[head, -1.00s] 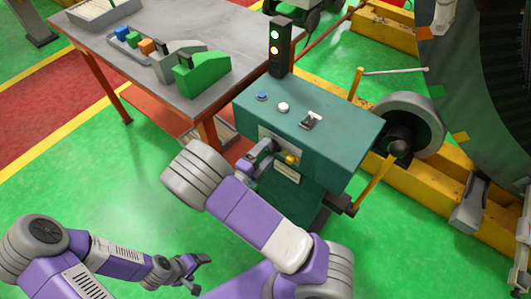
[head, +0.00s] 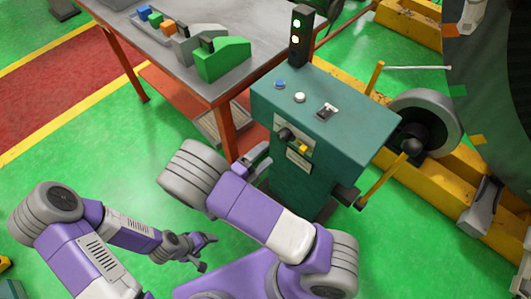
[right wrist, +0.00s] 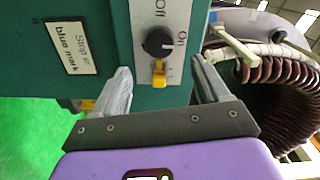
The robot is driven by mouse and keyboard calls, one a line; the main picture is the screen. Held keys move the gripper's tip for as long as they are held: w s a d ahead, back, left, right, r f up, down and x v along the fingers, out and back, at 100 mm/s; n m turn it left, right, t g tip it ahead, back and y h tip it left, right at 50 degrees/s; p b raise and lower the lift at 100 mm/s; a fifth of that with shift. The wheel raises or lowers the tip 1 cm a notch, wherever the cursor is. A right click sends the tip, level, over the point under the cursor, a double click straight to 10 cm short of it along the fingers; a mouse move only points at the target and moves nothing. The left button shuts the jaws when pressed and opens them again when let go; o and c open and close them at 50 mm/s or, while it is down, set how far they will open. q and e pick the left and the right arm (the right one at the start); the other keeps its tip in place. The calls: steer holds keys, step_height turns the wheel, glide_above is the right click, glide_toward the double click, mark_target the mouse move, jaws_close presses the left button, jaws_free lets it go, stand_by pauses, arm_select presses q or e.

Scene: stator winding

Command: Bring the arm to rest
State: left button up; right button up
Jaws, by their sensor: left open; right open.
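The teal control cabinet (head: 325,120) stands right of centre in the head view. Its front carries a black rotary switch (right wrist: 158,43) with a yellow tip, on a plate marked Off and On. My right gripper (right wrist: 162,70) is open and empty, with a finger on either side of the switch in the right wrist view. In the head view my right gripper (head: 258,166) is partly hidden by my arm and sits apart from the cabinet front. My left gripper (head: 205,252) is open and empty over the green floor, at lower left.
A grey-topped table (head: 190,75) with coloured blocks stands behind, left of the cabinet. A signal light (head: 300,35) rises from the cabinet's back edge. A grey wheel (head: 440,120), a yellow lever (head: 380,180) and yellow rails are on the right.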

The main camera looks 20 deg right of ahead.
stand_by(0.3)
step_height(320, 180, down, 15)
steer(key=n+g+y+p, duration=0.1)
steer(key=n+y+p, duration=0.3)
steer(key=n+y, duration=0.9)
steer(key=s+a+n+g+y+p, duration=0.3)
steer(key=s+a+n+g+y, duration=0.2)
steer(key=s+n, duration=0.7)
steer(key=a+n+y, duration=0.1)
steer(key=a+y, duration=0.1)
steer(key=a, duration=0.1)
steer(key=shift+s+a+r+n+y, duration=0.15)
steer(key=shift+a+r+n+y, duration=0.15)
steer(key=shift+r+y, duration=0.1)
